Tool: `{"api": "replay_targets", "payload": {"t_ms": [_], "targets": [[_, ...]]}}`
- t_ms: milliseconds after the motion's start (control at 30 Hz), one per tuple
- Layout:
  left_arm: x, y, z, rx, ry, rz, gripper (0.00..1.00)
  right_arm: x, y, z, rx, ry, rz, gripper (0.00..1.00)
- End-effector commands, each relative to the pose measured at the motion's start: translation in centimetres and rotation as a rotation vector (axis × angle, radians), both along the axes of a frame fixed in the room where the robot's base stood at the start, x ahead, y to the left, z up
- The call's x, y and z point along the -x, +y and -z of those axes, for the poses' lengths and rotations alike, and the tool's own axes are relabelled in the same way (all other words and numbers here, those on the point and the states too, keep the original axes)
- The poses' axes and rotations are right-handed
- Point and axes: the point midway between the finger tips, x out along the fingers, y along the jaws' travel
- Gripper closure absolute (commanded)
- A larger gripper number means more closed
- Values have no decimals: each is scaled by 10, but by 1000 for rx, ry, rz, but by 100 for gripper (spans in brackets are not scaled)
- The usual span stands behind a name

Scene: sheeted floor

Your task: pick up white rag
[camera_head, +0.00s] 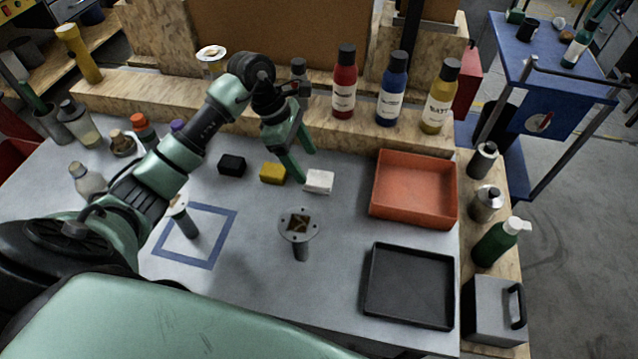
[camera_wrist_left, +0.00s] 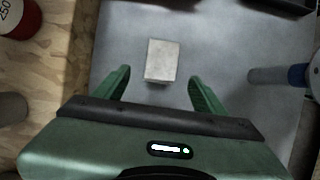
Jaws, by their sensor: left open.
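The white rag (camera_head: 319,181) looks like a small white block. It lies on the grey table, right of a yellow block (camera_head: 272,173) and a black block (camera_head: 232,165). My left gripper (camera_head: 305,167) is open and above the table, close to the rag on its upper left side in the head view. In the left wrist view the rag (camera_wrist_left: 161,61) lies beyond and between the two open green fingers (camera_wrist_left: 163,85), with nothing held. The right gripper does not show.
An orange tray (camera_head: 444,219) and a black tray (camera_head: 449,300) are on the right. A round-topped post (camera_head: 299,225) stands in front of the rag. Red (camera_head: 344,90), blue (camera_head: 391,95) and yellow (camera_head: 439,100) bottles stand on a wooden ledge behind.

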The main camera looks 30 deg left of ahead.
Motion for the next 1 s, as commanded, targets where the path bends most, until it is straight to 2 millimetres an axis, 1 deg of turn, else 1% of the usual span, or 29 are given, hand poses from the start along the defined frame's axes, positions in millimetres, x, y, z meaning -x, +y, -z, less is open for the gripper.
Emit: {"api": "replay_targets", "payload": {"t_ms": [167, 333, 433, 533, 733, 767, 800, 867, 900, 1000], "targets": [[-1, -11, 15, 5, 3, 1, 29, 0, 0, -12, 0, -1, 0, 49], [-4, -25, 35, 5, 5, 1, 29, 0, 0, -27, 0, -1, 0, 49], [-5, -28, 49, 4, 3, 1, 29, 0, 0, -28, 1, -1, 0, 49], [-6, -29, 56, 0, 1, -1, 29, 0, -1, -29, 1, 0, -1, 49], [-7, -29, 57, -1, 0, 0, 29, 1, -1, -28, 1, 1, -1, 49], [-7, -29, 57, -1, 0, 0, 32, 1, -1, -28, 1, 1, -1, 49], [-7, -29, 57, -1, 0, 0, 43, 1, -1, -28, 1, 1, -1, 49], [-7, -29, 57, -1, 0, 0, 60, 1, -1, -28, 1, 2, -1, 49], [-7, -29, 57, 0, 0, 0, 71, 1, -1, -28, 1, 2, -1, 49], [-7, -29, 57, -1, 0, 0, 95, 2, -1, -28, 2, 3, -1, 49]]}}
